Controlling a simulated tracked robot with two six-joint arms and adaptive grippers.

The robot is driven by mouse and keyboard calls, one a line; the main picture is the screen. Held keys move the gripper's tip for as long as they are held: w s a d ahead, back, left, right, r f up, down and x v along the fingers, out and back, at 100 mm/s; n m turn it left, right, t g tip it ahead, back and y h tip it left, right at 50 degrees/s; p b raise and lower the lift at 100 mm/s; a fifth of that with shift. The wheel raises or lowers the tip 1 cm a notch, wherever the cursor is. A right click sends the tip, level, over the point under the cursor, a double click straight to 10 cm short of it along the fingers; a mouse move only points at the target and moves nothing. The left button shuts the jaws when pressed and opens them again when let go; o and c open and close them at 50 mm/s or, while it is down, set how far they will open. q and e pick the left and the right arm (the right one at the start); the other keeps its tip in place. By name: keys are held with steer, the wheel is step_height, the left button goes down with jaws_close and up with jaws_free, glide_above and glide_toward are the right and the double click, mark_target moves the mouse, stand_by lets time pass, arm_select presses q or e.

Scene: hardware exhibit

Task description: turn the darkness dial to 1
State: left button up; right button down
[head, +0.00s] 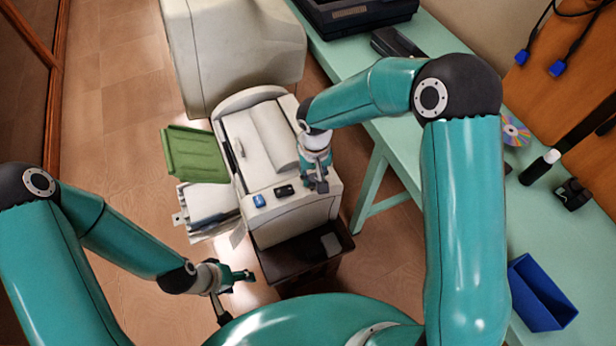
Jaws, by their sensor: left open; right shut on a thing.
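The pale copier-like machine (290,222) stands on a small dark stand, with a control panel along its front top edge. My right gripper (318,186) points down at the right end of this panel and is shut on what appears to be the darkness dial. The jaws hide the dial, so its number and pointer cannot be read. A blue button (259,201) and a dark control (284,190) sit left of it on the panel. My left gripper (242,277) is open and empty, in front of the machine's lower left side.
The dark stand (338,238) carries a small grey item. A green tray (194,152) and a paper tray (208,203) jut out left. A pale green bench (440,200) runs along the right, holding a blue bin (541,294), a bottle (539,168) and a disc.

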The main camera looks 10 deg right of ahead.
steer(key=shift+n, duration=0.3)
steer(key=shift+n+b, duration=0.8)
steer(key=shift+n, duration=0.2)
steer(key=n+b, duration=0.1)
steer(key=n, duration=0.1)
steer(key=shift+n, duration=0.3)
steer(key=n, duration=0.2)
steer(key=shift+n, duration=0.4)
steer(key=shift+a+n+b, duration=0.1)
steer(key=shift+n+b, duration=0.35)
steer(key=shift+n, duration=1.15)
steer(key=c, duration=0.9)
jaws_free()
steer(key=shift+o, duration=0.2)
